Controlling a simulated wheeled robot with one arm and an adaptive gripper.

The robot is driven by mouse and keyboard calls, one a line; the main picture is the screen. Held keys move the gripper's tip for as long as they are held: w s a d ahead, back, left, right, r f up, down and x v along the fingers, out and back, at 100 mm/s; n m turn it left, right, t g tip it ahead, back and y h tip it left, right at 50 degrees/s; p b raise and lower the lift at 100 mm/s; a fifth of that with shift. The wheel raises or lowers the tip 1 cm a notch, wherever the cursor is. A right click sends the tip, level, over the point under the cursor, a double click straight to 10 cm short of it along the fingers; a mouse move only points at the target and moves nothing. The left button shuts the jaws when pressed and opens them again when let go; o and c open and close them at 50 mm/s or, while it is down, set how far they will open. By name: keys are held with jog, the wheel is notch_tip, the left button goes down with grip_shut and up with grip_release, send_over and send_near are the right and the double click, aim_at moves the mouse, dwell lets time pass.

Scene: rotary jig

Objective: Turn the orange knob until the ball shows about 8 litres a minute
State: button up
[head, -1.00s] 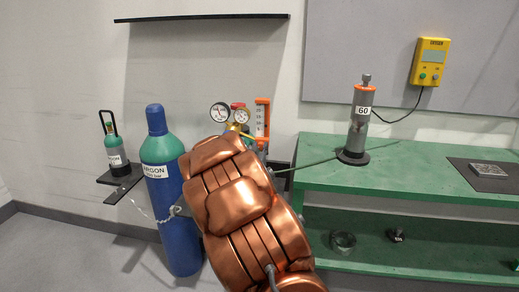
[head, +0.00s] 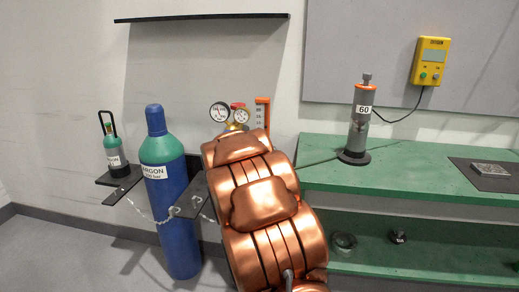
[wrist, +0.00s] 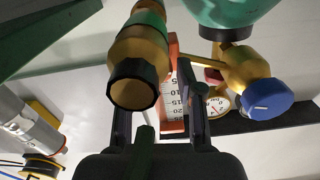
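The flowmeter is an orange-framed tube with a white scale (head: 262,113), standing behind my copper arm in the head view. I cannot make out the ball. The orange knob is not clearly visible; my arm hides the flowmeter's lower part in the head view. My gripper (wrist: 157,105) is hidden in the head view. In the wrist view its dark fingers stand apart, with a brass fitting (wrist: 140,55) in front of the left one. I see nothing held.
The regulator's gauges (head: 220,112) sit left of the flowmeter; a blue knob (wrist: 265,98) shows in the wrist view. A chained blue-green argon cylinder (head: 168,205) stands left of my arm. A green bench (head: 420,165) with a grey column (head: 359,120) is at right.

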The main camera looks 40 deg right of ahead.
jog(key=shift+o, duration=1.2)
jog(key=v, duration=0.7)
jog(key=shift+a, duration=0.25)
jog(key=shift+s, duration=0.15)
